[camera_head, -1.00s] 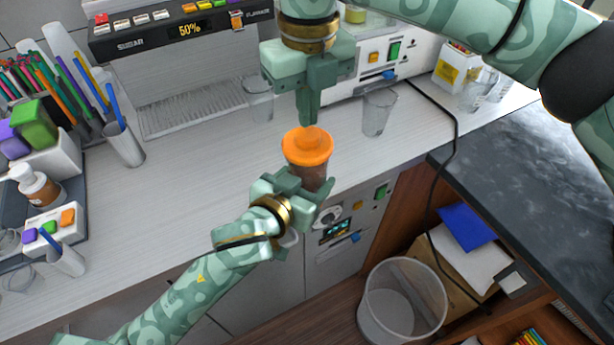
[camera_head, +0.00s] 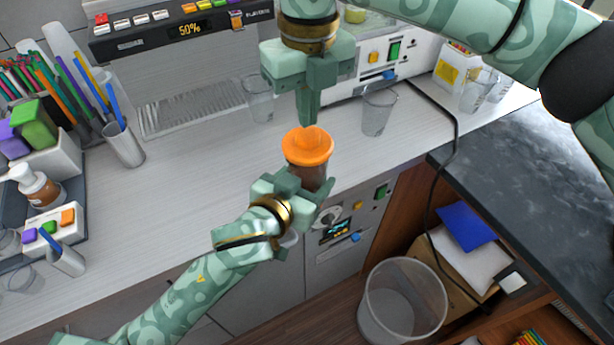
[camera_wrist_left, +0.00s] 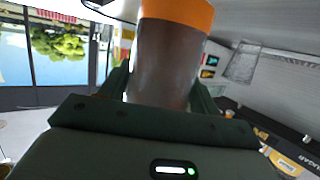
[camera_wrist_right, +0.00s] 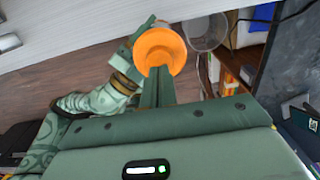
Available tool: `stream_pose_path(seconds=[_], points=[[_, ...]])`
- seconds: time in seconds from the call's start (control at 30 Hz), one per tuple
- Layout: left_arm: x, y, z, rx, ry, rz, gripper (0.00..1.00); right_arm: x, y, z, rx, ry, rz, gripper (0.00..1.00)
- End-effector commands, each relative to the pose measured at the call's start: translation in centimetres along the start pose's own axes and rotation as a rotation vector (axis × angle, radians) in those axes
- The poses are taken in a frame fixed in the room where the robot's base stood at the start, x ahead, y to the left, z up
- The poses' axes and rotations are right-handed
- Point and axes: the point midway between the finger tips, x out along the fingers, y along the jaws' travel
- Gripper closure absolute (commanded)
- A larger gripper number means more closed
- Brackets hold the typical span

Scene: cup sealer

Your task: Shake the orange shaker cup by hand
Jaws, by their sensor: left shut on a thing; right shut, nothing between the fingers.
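The shaker cup has an orange lid (camera_head: 307,146) and a see-through body with brown contents (camera_head: 312,177). My left gripper (camera_head: 307,188) is shut on the cup body and holds it upright at the counter's front edge. The left wrist view shows the brown body (camera_wrist_left: 166,65) between the fingers, under the orange rim (camera_wrist_left: 178,12). My right gripper (camera_head: 308,118) is shut and empty, pointing down just above the lid. In the right wrist view its closed fingers (camera_wrist_right: 157,88) reach toward the orange lid (camera_wrist_right: 160,50); I cannot tell whether they touch it.
Clear cups (camera_head: 378,110) stand on the counter behind, near a white machine (camera_head: 400,50). A holder with blue straws (camera_head: 124,143) stands at left. A dark countertop (camera_head: 530,170) is at right, and a clear bin (camera_head: 402,303) is on the floor. The middle counter (camera_head: 200,200) is clear.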

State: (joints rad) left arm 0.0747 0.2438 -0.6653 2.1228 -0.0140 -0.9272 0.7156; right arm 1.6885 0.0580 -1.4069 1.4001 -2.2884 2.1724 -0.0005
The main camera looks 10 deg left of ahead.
Motion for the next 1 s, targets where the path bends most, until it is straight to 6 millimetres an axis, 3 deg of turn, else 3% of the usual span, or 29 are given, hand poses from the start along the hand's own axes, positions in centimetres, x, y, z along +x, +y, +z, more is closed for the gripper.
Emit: stream_pose_path(seconds=[1.0], points=[[0.0,0.0,-0.1,-0.001,0.004,0.0,0.65,1.1,0.0,0.0,0.0,0.0,0.0,1.0]])
